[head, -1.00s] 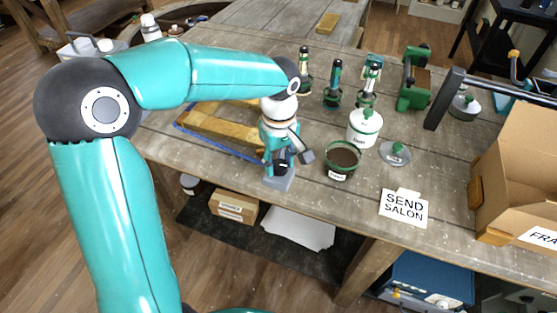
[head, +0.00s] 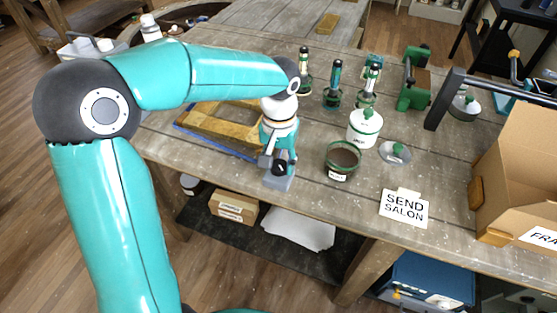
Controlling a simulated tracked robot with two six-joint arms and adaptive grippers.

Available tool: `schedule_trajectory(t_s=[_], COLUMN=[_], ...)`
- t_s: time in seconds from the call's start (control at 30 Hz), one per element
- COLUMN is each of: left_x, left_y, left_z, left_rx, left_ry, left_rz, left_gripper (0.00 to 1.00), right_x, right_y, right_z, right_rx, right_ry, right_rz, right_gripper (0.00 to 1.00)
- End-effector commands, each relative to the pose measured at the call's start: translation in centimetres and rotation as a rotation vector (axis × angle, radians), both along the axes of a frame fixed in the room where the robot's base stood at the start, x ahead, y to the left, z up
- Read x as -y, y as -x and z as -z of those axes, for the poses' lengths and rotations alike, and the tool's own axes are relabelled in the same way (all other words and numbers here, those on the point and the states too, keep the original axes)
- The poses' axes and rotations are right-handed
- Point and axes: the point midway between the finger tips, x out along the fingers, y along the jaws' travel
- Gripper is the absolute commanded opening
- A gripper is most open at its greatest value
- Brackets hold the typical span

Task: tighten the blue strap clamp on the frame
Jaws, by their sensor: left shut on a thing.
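A wooden frame (head: 236,133) lies on the near left part of the workbench, with the blue strap (head: 226,148) running along its outer edge. My left gripper (head: 278,168) points down at the frame's right-hand corner, near the bench's front edge. It is shut on a dark part of the strap clamp (head: 277,184), whose grey body shows just below the fingers. The gripper and my arm hide much of the clamp and part of the frame. My right gripper is not in view.
A dark open pot (head: 342,160), a white jar (head: 364,127) and a lid (head: 395,153) stand right of my gripper. Green-collared bottles (head: 332,88) stand behind.

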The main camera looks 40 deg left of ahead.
Motion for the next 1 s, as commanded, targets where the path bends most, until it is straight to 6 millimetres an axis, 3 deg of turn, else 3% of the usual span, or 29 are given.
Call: schedule_trajectory(t_s=[0.43,1.0], left_x=[-0.02,-0.04], left_y=[-0.09,-0.11], left_z=[-0.14,-0.15], left_rx=[0.004,0.005], left_ry=[0.000,-0.001], left_rz=[0.276,0.326], left_gripper=[0.07,0.07], right_x=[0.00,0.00], right_y=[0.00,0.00], right_z=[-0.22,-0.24], right_rx=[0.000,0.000], right_ry=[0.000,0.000], right_rz=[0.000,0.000], right_gripper=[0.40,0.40])
